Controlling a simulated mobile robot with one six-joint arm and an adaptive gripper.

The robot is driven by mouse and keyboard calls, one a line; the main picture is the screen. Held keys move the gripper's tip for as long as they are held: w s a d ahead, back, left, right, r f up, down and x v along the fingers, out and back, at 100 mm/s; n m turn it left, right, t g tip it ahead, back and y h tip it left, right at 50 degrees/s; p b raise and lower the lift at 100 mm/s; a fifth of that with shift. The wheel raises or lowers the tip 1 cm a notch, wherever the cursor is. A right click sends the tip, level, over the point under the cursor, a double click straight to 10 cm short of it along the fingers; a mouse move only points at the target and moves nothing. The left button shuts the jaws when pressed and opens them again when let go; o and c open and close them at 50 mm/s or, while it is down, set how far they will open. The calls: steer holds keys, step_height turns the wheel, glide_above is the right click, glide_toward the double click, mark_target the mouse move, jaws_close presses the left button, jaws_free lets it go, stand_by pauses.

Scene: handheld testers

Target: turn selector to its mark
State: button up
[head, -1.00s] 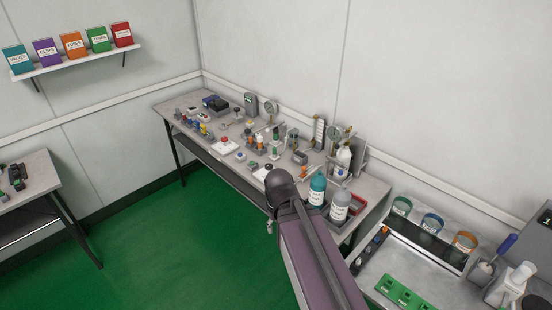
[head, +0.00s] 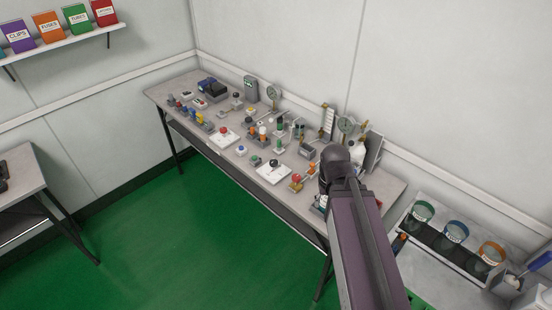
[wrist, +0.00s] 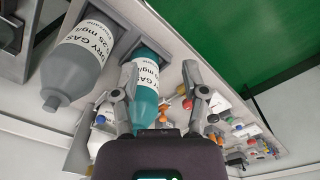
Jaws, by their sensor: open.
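Several small knobs and testers stand on the grey bench (head: 182,82). A white plate with a dark round knob (head: 273,163) near the front edge may be the selector; its pointer and mark are too small to read. Another white plate carries a red knob (head: 222,132). My gripper (wrist: 158,75) shows in the wrist view with its fingers spread and nothing held. Beyond the fingers lies a teal gas bottle (wrist: 146,85), with the bench items to its right. In the head view my arm hides the gripper and the bench's right part.
A grey gas bottle (wrist: 68,68) stands beside the teal one. Gauges (head: 346,125) and a white bottle (head: 357,150) line the bench's back. A tray with coloured cups (head: 455,232) is at the right. Green floor (head: 190,235) before the bench is clear.

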steer(key=shift+d, duration=0.4)
steer(key=o, duration=0.4)
steer(key=shift+w, duration=0.1)
steer(key=r+m+p, duration=0.2)
steer(key=m, duration=1.6)
glide_above(274, 162)
steer(key=shift+w+f, duration=0.1)
steer(key=shift+f, duration=0.05)
steer(key=shift+f+b, duration=0.2)
steer(key=shift+b, duration=0.1)
step_height(274, 162, down, 13)
steer(key=b, duration=1.3)
steer(key=shift+f, duration=0.2)
